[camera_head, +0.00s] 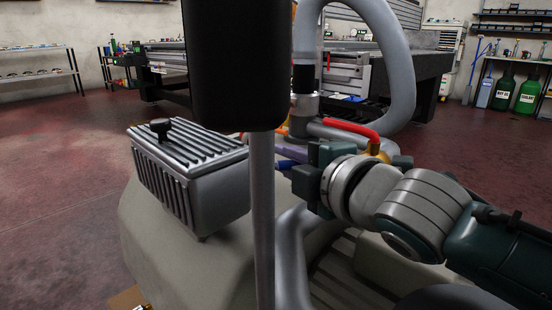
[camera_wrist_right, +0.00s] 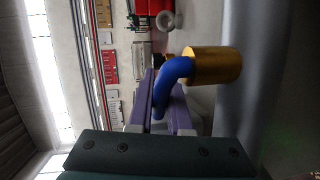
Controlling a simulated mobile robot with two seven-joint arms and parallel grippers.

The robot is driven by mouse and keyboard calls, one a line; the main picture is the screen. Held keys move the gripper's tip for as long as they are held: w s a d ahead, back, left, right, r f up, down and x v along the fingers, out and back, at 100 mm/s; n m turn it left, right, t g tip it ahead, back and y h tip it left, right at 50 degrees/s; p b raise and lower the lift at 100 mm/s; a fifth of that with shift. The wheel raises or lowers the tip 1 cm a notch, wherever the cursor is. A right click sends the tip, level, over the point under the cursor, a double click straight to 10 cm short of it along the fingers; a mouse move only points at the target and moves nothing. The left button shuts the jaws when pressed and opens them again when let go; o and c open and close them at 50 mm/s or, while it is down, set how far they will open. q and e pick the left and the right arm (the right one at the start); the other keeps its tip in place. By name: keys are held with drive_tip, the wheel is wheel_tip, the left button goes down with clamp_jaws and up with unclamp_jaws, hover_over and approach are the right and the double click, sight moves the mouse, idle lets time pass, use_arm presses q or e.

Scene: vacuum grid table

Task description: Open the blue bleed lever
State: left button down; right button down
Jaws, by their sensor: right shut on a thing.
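The blue bleed lever (camera_wrist_right: 180,68) is a bent blue handle beside a brass fitting (camera_wrist_right: 215,65) in the right wrist view. My right gripper (camera_wrist_right: 164,92) has its purple fingers on both sides of the lever, shut on it. In the head view the blue lever (camera_head: 285,164) shows only as a small end beside my right gripper (camera_head: 283,150); the gripper's dark body hides the rest. My left gripper is not in view.
A red-handled lever (camera_head: 352,127) is close above my right gripper. A grey hose (camera_head: 400,60) loops up behind it. A ribbed grey box (camera_head: 195,175) stands left on the machine. A large table (camera_head: 405,75) is at the back.

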drive_tip(key=c, duration=0.8)
unclamp_jaws()
drive_tip(key=shift+c, duration=0.2)
drive_tip(key=shift+s+d+r+p, duration=0.1)
drive_tip(key=shift+s+r+p, duration=0.05)
drive_tip(key=shift+s+p, duration=0.2)
drive_tip(key=p+v, duration=0.4)
drive_tip(key=v, duration=0.5)
drive_tip(key=shift+c, duration=0.2)
